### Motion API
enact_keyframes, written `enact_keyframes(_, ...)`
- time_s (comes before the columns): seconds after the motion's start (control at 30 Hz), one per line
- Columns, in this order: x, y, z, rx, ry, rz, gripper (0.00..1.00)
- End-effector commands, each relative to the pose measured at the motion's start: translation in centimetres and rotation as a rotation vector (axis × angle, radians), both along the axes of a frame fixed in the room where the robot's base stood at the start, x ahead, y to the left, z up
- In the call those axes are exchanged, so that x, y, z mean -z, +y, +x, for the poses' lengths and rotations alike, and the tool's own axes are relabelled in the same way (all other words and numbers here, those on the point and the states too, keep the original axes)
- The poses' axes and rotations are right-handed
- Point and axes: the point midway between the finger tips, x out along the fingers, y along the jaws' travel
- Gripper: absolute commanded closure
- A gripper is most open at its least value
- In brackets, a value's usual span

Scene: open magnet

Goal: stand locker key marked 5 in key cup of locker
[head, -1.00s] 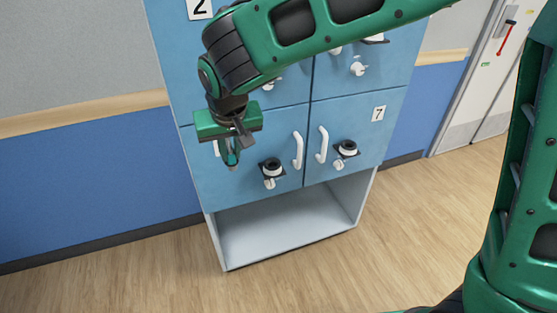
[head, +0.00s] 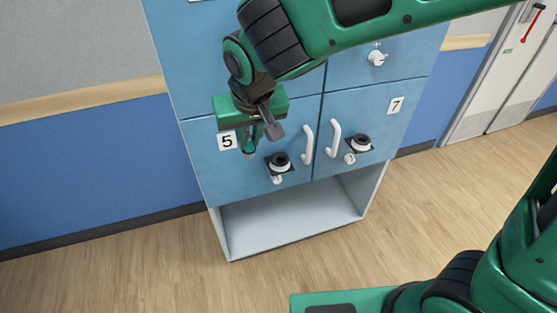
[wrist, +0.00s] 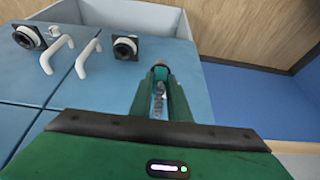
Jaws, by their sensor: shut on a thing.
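My gripper (head: 250,150) is shut on the locker key (wrist: 159,97), a small, partly hidden piece between the fingers in the wrist view. Its number cannot be read. The gripper points down in front of the lower left locker door, just right of its 5 label (head: 227,141). The key cup (head: 279,161) of locker 5, a dark ring on a white body with a black plate, is on that door to the right of and slightly below the fingertips, apart from them. It also shows in the wrist view (wrist: 125,46), left of and beyond the fingers.
A white door handle (head: 307,145) stands out just right of the cup. Locker 7 (head: 396,105) beside it has its own handle (head: 333,139) and cup (head: 361,143). An open shelf (head: 290,222) lies below the doors. Free floor (head: 150,270) is in front.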

Motion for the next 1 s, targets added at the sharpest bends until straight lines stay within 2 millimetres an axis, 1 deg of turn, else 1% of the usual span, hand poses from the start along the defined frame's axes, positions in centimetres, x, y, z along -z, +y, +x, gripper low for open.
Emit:
enact_keyframes(0.13, 1.3, -1.8, 1.4, 0.007, 0.003, -0.001, 1.00)
enact_keyframes(0.4, 4.6, -5.4, 5.3, 0.006, 0.003, 0.000, 1.00)
enact_keyframes(0.6, 6.4, -7.3, 7.5, 0.002, 0.002, 0.000, 1.00)
enact_keyframes(0.77, 6.9, -7.8, 8.1, -0.001, 0.001, 0.000, 1.00)
enact_keyframes(1.0, 10.0, -7.7, 8.0, -0.003, 0.004, -0.001, 1.00)
